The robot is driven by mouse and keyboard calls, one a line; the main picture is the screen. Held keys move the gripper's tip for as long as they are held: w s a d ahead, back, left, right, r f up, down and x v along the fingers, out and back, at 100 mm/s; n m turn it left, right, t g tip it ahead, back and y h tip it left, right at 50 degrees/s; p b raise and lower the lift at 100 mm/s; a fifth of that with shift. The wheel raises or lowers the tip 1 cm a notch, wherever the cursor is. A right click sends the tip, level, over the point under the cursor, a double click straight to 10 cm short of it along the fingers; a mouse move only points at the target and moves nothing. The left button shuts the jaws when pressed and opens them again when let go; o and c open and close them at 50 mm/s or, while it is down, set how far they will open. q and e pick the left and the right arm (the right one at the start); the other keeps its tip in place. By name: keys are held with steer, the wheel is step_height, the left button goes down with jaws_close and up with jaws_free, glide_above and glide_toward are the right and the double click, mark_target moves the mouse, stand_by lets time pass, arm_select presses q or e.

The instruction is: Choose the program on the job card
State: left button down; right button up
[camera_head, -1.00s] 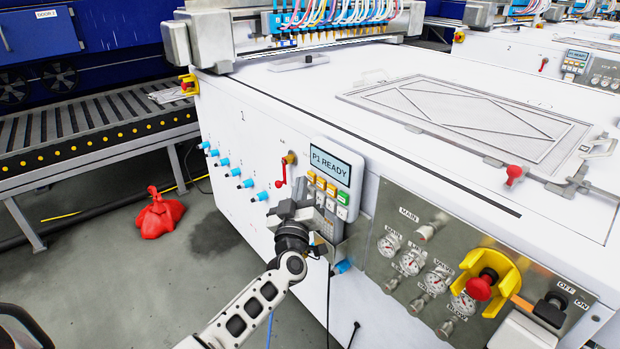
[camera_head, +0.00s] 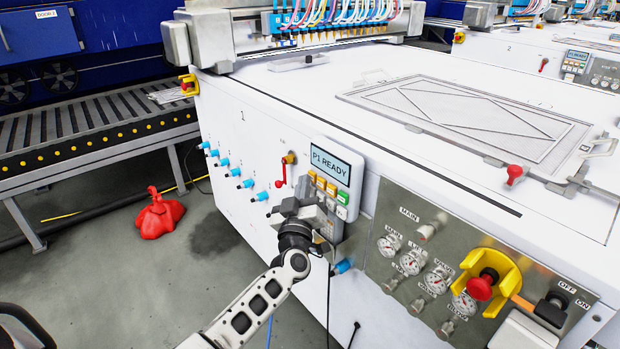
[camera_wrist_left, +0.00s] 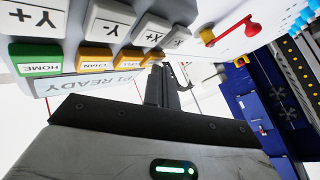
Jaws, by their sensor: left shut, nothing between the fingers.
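The control panel (camera_head: 352,147) on the machine's front has a screen (camera_head: 331,163) reading "P1 READY". Under it is a row of orange keys (camera_head: 321,183) and a green key (camera_head: 342,198), with pale axis keys below. In the left wrist view the panel appears upside down, with the green HOME key (camera_wrist_left: 36,60), an orange CHAN key (camera_wrist_left: 96,60) and more orange keys (camera_wrist_left: 130,58). My left gripper (camera_head: 308,194) is shut and empty at the panel's left side. Its fingertips (camera_wrist_left: 158,75) are close to the endmost orange key; contact cannot be told. I cannot make out a job card.
A red-handled valve (camera_head: 282,172) sticks out left of the panel. Blue-capped fittings (camera_head: 247,184) line the machine front. A gauge plate with a red knob (camera_head: 480,288) in a yellow guard is at the right.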

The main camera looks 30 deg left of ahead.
arm_select(q)
steer(key=shift+w+d, duration=0.15)
steer(key=shift+w, duration=0.1)
stand_by(0.5)
steer(key=shift+s+a+p, duration=0.2)
steer(key=shift+s+p, duration=0.1)
steer(key=shift+s, duration=0.2)
steer(key=shift+s+a+p, duration=0.2)
steer(key=shift+s+p, duration=0.05)
steer(key=shift+s, duration=0.2)
steer(key=s, duration=0.1)
steer(key=s+a+p, duration=0.1)
steer(key=s, duration=0.1)
steer(key=s+a+p, duration=0.1)
steer(key=shift+s, duration=0.35)
steer(key=shift+d, duration=0.1)
